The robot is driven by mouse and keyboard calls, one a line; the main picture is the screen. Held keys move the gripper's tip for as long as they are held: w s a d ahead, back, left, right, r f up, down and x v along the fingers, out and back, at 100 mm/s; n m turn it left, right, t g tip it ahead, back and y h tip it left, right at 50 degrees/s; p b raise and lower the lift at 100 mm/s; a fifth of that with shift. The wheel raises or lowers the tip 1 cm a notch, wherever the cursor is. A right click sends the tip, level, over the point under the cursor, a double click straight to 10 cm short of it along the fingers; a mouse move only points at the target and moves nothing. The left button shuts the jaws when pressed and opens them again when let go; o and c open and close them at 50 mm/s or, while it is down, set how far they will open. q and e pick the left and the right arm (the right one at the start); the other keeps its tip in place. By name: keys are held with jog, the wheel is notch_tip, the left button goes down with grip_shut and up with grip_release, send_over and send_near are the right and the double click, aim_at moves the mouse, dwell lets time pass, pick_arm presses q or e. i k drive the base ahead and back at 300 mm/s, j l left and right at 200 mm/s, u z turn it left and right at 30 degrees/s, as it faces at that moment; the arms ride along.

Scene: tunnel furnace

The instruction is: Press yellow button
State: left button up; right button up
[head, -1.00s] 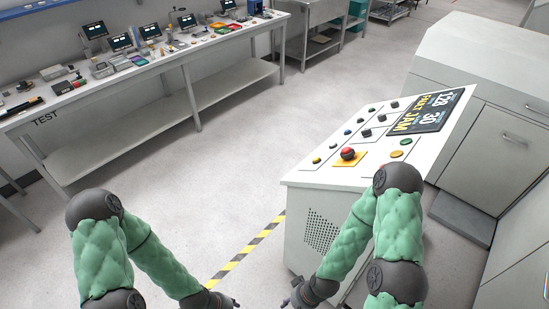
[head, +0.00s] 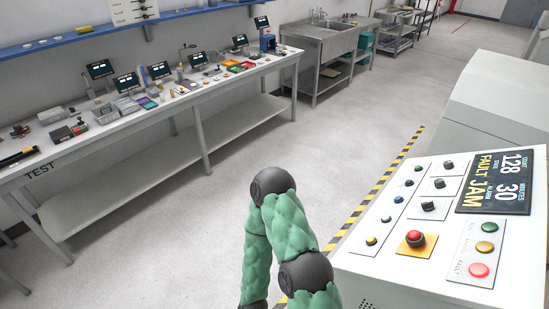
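The sloped white control panel (head: 385,265) stands at the right. On its right side, a label plate holds a green round lamp or button (head: 488,227), a yellow one (head: 485,247) and a red one (head: 479,270) in a column. A smaller yellow button (head: 371,240) sits at the panel's left edge. A red mushroom button (head: 415,239) on a yellow square lies between them. One green-padded arm, apparently my right, shows left of the panel, apart from the buttons. Neither gripper is visible.
A black display (head: 500,182) reads FAULT JAM. Dark knobs and blue and green buttons share the panel. A long white workbench (head: 150,118) with instruments stands at left. A steel sink table (head: 325,48) is behind. Open floor (head: 325,145) lies between, with yellow-black tape (head: 372,192).

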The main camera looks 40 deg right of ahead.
aim_at(371, 239)
jog(key=i+z, duration=0.2)
jog(key=i, duration=0.3)
jog(key=i+j+z, duration=0.2)
jog(key=i, duration=0.25)
jog(key=i+z, duration=0.2)
jog(key=i, duration=0.3)
jog(key=i+j+z, duration=0.2)
jog(key=i, duration=0.25)
jog(key=i+l+z, duration=0.2)
jog(key=i+z, duration=0.15)
jog(key=i, duration=0.2)
jog(key=i+z, duration=0.4)
jog(key=i+j+z, duration=0.15)
jog(key=i+z, duration=0.2)
jog(key=i, duration=0.3)
jog(key=i+z, duration=0.1)
jog(key=z, duration=0.85)
jog(key=i+j+z, duration=0.15)
jog(key=z, duration=0.8)
jog(key=j+z, duration=0.1)
jog(key=z, duration=1.75)
